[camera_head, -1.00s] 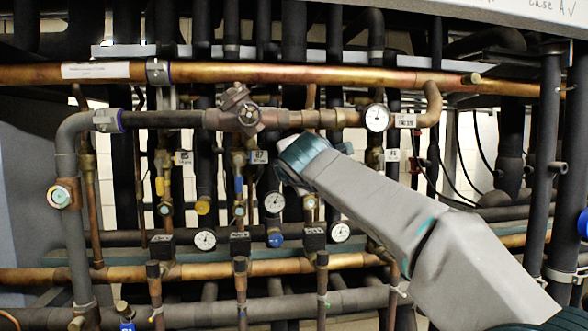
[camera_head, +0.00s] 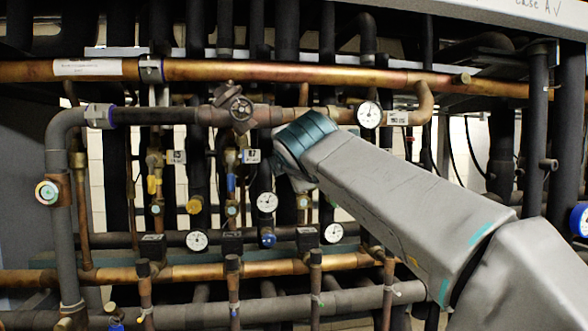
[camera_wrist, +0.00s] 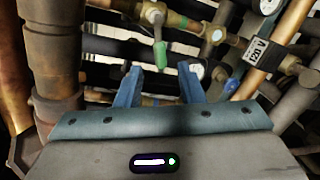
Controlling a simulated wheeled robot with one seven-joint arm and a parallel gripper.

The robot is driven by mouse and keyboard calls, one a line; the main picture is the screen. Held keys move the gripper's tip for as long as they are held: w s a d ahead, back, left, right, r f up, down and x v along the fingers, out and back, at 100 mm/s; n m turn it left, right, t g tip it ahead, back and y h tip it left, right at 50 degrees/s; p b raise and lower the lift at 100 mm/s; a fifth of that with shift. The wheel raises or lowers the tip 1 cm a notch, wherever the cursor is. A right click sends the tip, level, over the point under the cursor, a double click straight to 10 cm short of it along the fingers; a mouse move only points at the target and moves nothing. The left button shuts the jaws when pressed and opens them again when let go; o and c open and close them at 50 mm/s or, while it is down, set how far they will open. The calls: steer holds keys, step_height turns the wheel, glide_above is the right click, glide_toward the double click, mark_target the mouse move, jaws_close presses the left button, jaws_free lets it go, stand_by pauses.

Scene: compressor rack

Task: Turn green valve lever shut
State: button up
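In the wrist view a green valve lever (camera_wrist: 160,54) hangs down from a brass valve (camera_wrist: 153,14) on a pipe. My gripper (camera_wrist: 159,72) has two blue fingers spread apart with nothing between them. The lever's lower end is just beyond the fingertips, in line with the gap between them. I cannot tell the exact depth, and no contact shows. In the head view my arm ends among the pipes, and the fingers and green lever are hidden or too small to tell.
A brown pipe (camera_wrist: 52,50) stands close on the left of the wrist view.

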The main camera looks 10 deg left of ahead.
steer(key=shift+b+v, duration=0.8)
steer(key=shift+v, duration=2.2)
